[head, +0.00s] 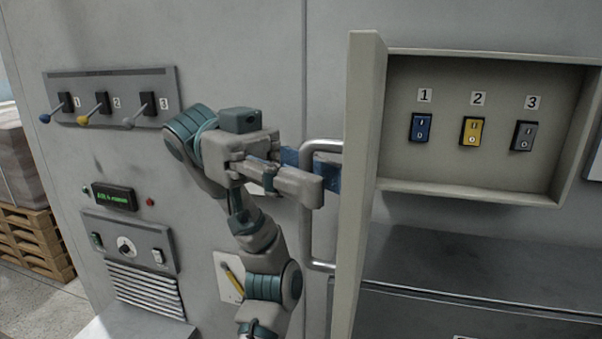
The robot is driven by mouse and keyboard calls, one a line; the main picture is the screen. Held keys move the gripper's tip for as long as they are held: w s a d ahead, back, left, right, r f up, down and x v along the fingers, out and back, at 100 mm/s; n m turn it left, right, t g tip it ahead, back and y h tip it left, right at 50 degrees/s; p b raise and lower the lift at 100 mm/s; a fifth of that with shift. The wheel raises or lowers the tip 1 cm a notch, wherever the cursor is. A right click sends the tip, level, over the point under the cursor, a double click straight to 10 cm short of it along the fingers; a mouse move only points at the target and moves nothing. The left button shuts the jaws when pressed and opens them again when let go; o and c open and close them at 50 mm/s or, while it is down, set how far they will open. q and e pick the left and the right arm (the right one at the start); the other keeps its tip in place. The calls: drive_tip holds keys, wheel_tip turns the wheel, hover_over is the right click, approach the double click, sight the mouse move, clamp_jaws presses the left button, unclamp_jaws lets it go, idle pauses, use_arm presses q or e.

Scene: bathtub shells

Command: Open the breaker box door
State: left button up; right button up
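The breaker box door (362,190) stands swung out toward me, its edge nearly facing the camera. The open breaker box (450,168) shows its inside at the right, with blue, yellow and grey switches numbered 1 to 3. A metal bar handle (306,235) is on the door's left face. My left gripper (318,180) is at the handle's upper part. One grey finger passes in front of the bar, and a blue part shows behind it. Whether the fingers press on the bar is unclear. My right gripper is not in view.
A panel with three levers (112,97) is on the wall at upper left. A green display (115,197) and a knob panel (130,243) sit below it. A dark ledge (480,265) runs below the box. Wooden pallets (35,240) stand at far left.

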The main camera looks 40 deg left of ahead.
use_arm(q)
drive_tip(key=shift+s+d, duration=0.1)
drive_tip(key=shift+s, duration=0.1)
drive_tip(key=a, duration=1.1)
drive_tip(key=shift+a, duration=0.25)
drive_tip(key=shift+a, duration=0.2)
